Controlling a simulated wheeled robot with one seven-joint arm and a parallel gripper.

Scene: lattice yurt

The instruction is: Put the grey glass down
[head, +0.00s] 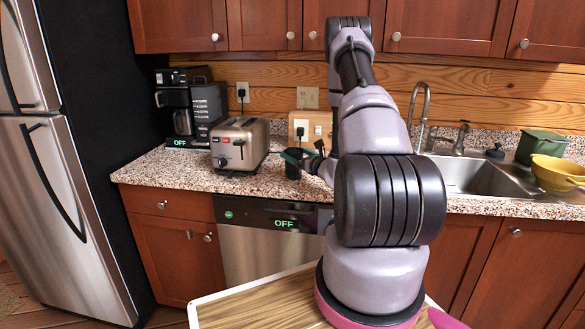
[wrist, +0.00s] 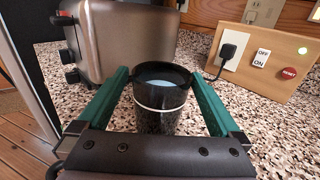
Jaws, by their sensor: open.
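The grey glass (wrist: 160,121), dark with a pale band and something light blue inside, stands upright on the speckled counter in the wrist view. My gripper (wrist: 158,76) is open, with one green finger on each side of the glass. A gap shows between the glass and each finger.
A steel toaster (head: 239,144) stands close on the left of the glass. A wooden switch box (head: 311,127) with a plugged cord is behind it. A coffee maker (head: 190,108) is farther left. The sink (head: 470,174), yellow bowl (head: 558,172) and green pot (head: 542,146) are right.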

